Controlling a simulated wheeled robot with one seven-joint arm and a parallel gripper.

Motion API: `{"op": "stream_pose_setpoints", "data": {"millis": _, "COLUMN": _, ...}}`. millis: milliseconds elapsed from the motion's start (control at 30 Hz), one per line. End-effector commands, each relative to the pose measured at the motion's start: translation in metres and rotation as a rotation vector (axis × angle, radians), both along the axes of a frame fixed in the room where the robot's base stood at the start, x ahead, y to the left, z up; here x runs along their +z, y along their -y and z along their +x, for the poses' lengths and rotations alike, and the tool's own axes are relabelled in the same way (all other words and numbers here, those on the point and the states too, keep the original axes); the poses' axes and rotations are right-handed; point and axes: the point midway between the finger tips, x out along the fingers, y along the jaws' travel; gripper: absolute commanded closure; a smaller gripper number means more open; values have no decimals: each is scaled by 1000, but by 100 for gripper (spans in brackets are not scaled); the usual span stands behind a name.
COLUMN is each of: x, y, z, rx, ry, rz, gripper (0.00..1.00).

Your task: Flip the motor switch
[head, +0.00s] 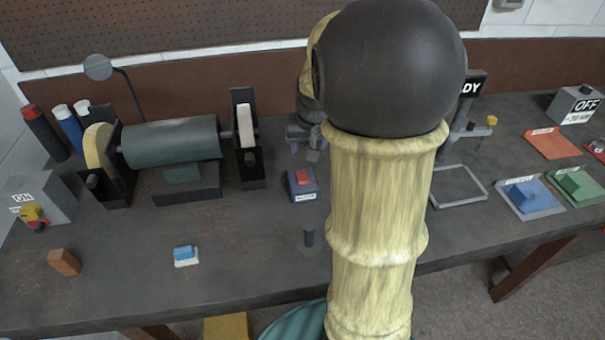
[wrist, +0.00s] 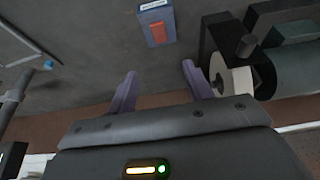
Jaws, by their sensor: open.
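The motor switch is a small blue box (head: 302,187) with a red rocker (head: 303,177) on top and a white label on its front. It stands on the dark bench just right of the bench grinder. The switch box also shows at the top of the wrist view (wrist: 154,12). I cannot tell which way the rocker is tilted. My gripper (head: 304,150) is behind the switch in the head view, partly hidden by my arm. Its purple fingers (wrist: 158,70) are spread and empty in the wrist view, apart from the switch.
The bench grinder (head: 172,140) with its wheels stands close left of my gripper. A dark peg (head: 309,236) stands in front of the switch. A blue-and-white block (head: 186,255) and a brown block (head: 64,262) lie at front left. Colored plates (head: 551,143) lie at right.

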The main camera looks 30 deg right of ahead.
Motion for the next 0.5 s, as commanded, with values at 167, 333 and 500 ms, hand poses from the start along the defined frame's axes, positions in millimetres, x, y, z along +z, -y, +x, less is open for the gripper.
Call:
{"op": "stream_pose_setpoints", "data": {"millis": 167, "x": -3, "y": 0, "z": 1, "rx": 1, "ry": -1, "rz": 0, "gripper": 49}}
{"op": "stream_pose_setpoints", "data": {"millis": 333, "x": -19, "y": 1, "z": 7, "rx": 0, "ry": -4, "rz": 1, "gripper": 49}}
{"op": "stream_pose_setpoints", "data": {"millis": 500, "x": -46, "y": 5, "z": 17, "rx": 0, "ry": -6, "rz": 2, "gripper": 49}}
